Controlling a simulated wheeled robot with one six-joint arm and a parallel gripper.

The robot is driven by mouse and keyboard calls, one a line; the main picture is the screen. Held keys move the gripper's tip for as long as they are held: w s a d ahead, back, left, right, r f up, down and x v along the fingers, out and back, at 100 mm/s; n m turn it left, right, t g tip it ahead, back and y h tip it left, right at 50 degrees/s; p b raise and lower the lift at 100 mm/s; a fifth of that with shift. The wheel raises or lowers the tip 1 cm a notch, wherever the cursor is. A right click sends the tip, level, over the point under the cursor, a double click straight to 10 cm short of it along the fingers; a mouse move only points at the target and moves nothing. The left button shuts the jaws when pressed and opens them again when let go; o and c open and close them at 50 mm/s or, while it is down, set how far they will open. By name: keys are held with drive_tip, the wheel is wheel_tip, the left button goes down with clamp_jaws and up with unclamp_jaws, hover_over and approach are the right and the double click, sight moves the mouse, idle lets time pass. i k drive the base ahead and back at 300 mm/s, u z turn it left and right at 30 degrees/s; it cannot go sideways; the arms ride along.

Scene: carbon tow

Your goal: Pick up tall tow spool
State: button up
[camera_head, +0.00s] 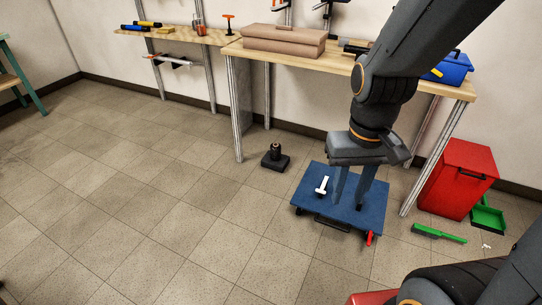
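My gripper (349,203) points down over the blue platform (318,209), at its right half. Its two grey fingers are spread apart, with only blue surface clearly visible between them. A small dark patch shows by the right fingertip, too small to make out. A dark upright cylinder on a squat black base (275,161) stands on the floor, left of and behind the platform, well apart from my gripper. It may be a spool, but I cannot tell whether it is the tall tow spool. A white T-shaped piece (321,186) lies on the platform, left of the fingers.
A wooden workbench (305,62) with brown wrapped bundles (284,40) stands behind. A red bin (457,180), a green brush (438,233) and a green dustpan (488,217) are at the right.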

sight(276, 147)
drive_tip(key=z, duration=0.1)
drive_tip(key=k, duration=0.35)
drive_tip(key=u, duration=1.1)
drive_tip(key=i, duration=1.9)
drive_tip(key=z, duration=0.85)
drive_tip(key=i, duration=0.9)
drive_tip(key=z, duration=0.75)
